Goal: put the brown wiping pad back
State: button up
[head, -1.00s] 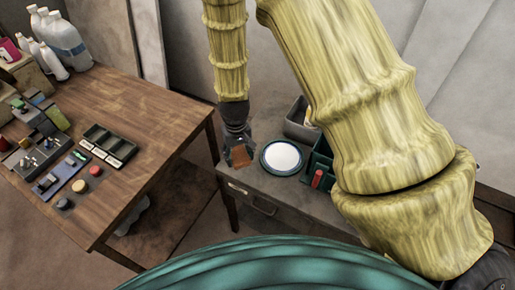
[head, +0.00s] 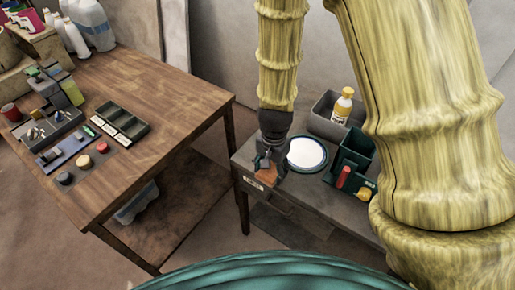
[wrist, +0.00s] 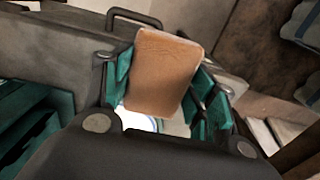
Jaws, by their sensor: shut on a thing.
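The brown wiping pad (wrist: 162,72) is held between the teal-padded fingers of my gripper (wrist: 160,85) in the wrist view. In the head view the pad (head: 266,174) shows as a small brown patch below my gripper (head: 266,163). My gripper is over the front left part of the small grey table, left of a round white plate with a dark rim (head: 306,154). I cannot tell whether the pad touches the tabletop. Part of the plate is hidden behind my gripper in the wrist view.
A grey bin (head: 325,118) with a yellow-and-white bottle (head: 343,105) stands at the back of the small table. A dark green caddy (head: 352,157) with a red item (head: 344,177) is right of the plate. A wooden table (head: 170,110) with trays, coloured knobs and bottles stands left.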

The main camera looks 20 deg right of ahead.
jog(key=w, duration=0.4)
jog(key=w+f+p, duration=0.1)
jog(key=w, duration=0.4)
jog(key=w+p, duration=0.1)
jog(key=w, duration=0.4)
jog(key=shift+f, duration=0.15)
jog(key=shift+w+f+p, duration=0.1)
jog(key=shift+f+p, duration=0.6)
jog(key=shift+f, duration=1.05)
jog(key=shift+f, duration=0.1)
jog(key=o, duration=1.2)
jog(key=shift+c, duration=0.2)
notch_tip(320, 180, up, 12)
jog(key=b, duration=0.1)
jog(key=shift+b, duration=0.4)
jog(key=shift+d, duration=0.1)
